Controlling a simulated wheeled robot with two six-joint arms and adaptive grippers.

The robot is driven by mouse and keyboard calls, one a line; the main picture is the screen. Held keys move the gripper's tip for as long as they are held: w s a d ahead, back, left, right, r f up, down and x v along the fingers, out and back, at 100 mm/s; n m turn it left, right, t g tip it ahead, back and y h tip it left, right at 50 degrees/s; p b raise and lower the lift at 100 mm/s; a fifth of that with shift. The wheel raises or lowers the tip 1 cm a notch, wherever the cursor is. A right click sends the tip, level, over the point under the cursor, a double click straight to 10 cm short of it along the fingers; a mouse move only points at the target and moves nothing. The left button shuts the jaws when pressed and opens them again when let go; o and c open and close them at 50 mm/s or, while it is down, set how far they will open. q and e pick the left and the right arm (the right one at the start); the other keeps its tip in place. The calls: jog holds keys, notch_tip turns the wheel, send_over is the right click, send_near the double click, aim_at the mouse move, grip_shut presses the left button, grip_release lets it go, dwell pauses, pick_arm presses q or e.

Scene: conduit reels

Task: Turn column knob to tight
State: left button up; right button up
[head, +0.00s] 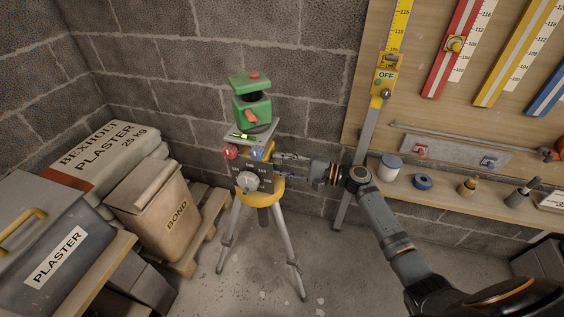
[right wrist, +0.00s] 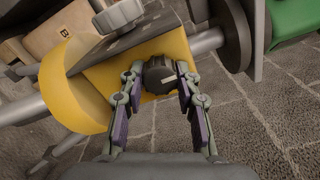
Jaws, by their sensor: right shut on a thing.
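A tripod (head: 292,262) stands on the floor with a yellow collar (head: 270,193) near its top. In the right wrist view, a round black knob with a white pointer line (right wrist: 160,76) sits on the side of the yellow body (right wrist: 110,88). My right gripper (right wrist: 160,72) has its two fingers on either side of this knob and is shut on it. In the head view, my right gripper (head: 277,165) reaches in from the right at the tripod head and hides the knob. Any tight mark is too small to read. My left gripper is out of view.
A grey lobed knob (head: 247,182), a red knob (head: 231,152) and a blue knob (head: 257,152) are on the tripod head. A green device (head: 250,108) sits above.

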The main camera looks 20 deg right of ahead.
jog(key=shift+f, duration=0.1)
jog(key=o, duration=0.9)
jog(key=v, duration=1.2)
